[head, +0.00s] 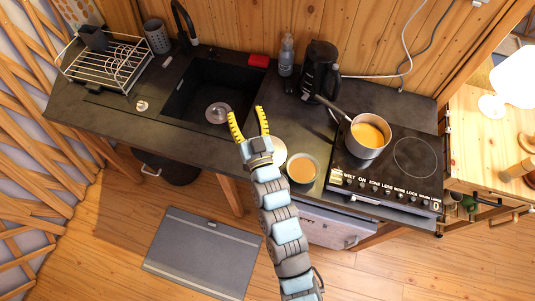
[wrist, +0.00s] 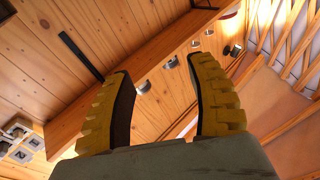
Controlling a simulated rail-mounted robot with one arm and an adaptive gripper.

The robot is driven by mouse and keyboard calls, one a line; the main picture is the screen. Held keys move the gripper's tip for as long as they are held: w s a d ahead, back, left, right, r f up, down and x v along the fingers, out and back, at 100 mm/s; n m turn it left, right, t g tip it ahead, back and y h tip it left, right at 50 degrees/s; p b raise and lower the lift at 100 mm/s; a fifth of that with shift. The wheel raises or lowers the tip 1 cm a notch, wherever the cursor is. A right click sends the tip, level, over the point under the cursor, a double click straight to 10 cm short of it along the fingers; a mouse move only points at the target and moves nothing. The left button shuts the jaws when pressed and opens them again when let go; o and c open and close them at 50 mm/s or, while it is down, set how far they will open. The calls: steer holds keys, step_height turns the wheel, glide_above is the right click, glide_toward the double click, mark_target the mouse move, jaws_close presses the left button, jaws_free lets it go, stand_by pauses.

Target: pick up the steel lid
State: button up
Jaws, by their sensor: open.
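A round steel disc (head: 218,112) shows in the black sink in the head view, left of my gripper's fingertips. I cannot tell whether it is the steel lid or the sink drain. A pale round disc (head: 280,153) lies on the counter, partly hidden by my gripper. My gripper (head: 247,112) shows with its two yellow fingers apart and nothing between them, over the counter by the sink's right side in the picture. In the wrist view my gripper (wrist: 162,68) is open and empty, facing wooden boards; no lid shows there.
A pot of orange soup (head: 368,135) with a handle stands on the stove (head: 400,175). A bowl of orange liquid (head: 301,170) sits right of my gripper. A black kettle (head: 319,70) and a bottle (head: 286,55) stand behind. A dish rack (head: 108,62) is at left.

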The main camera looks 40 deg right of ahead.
steer(key=s+d+f+n+g+y+b, duration=0.1)
steer(key=s+d+f+g+y+b, duration=0.15)
steer(key=s+f+g, duration=0.5)
steer(key=s+d+f+n+g+y+b, duration=0.1)
steer(key=s+f+g+y+b, duration=0.25)
steer(key=f, duration=0.65)
steer(key=shift+t, duration=0.6)
steer(key=x, duration=0.4)
steer(key=p+x, duration=0.1)
steer(key=x, duration=0.4)
steer(key=shift+s+f, duration=0.15)
steer(key=shift+f, duration=0.15)
steer(key=shift+d+p+x, duration=0.1)
steer(key=shift+p+x, duration=0.3)
steer(key=shift+x, duration=1.3)
steer(key=shift+d+p+x, duration=0.15)
steer(key=shift+p+x, duration=0.2)
steer(key=shift+x, duration=1.35)
steer(key=shift+r, duration=0.1)
jaws_close()
